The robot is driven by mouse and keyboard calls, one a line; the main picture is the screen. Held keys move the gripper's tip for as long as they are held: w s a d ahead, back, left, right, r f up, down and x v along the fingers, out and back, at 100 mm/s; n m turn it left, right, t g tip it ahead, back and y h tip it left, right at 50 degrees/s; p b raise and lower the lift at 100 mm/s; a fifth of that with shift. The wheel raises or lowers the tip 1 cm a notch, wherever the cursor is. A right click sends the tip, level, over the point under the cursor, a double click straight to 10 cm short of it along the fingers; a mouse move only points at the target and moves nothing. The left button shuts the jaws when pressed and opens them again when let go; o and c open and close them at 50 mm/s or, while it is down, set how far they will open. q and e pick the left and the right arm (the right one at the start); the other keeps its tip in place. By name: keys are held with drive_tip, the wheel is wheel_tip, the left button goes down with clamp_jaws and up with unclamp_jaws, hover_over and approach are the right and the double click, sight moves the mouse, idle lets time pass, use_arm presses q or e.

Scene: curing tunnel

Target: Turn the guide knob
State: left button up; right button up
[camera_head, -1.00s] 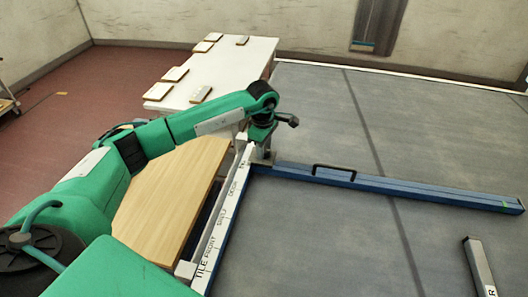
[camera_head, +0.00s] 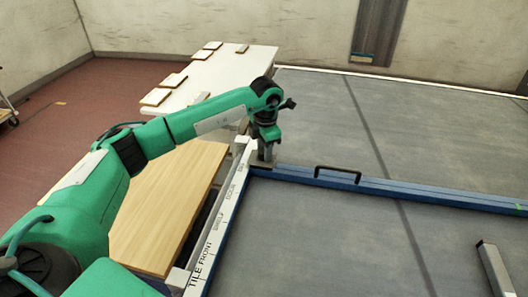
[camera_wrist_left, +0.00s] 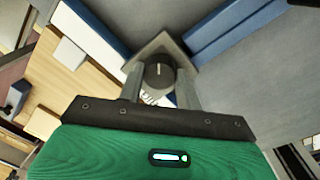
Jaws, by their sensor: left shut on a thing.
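The guide knob (camera_wrist_left: 159,74) is a dark round knob with a white pointer line on its top, on a grey mount in the left wrist view. My left gripper (camera_wrist_left: 160,88) is shut on it, one finger on each side. In the head view my left gripper (camera_head: 266,152) points down at the corner where the white labelled scale rail (camera_head: 222,218) meets the blue guide bar (camera_head: 400,190). The knob itself is hidden there by the gripper. The rail carries words such as TILE, FRONT, SHELF and DOOR. My right gripper is not in view.
A black handle (camera_head: 338,172) stands up from the blue bar. A wooden board (camera_head: 170,205) lies left of the rail. A white table (camera_head: 225,68) with several small slabs stands behind. A grey metal bar (camera_head: 494,268) lies at the lower right. The grey surface is otherwise mostly clear.

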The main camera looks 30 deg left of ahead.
use_arm(q)
drive_tip(key=n+b, duration=0.1)
drive_tip(key=n, duration=0.2)
drive_tip(key=shift+w+n, duration=0.1)
drive_tip(key=shift+n, duration=1.7)
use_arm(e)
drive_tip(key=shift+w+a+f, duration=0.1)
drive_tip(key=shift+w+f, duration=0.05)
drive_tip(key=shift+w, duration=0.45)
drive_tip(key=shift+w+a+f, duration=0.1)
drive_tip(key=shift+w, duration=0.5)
use_arm(q)
drive_tip(key=shift+r, duration=0.1)
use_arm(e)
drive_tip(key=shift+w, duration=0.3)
use_arm(q)
drive_tip(key=o, duration=1)
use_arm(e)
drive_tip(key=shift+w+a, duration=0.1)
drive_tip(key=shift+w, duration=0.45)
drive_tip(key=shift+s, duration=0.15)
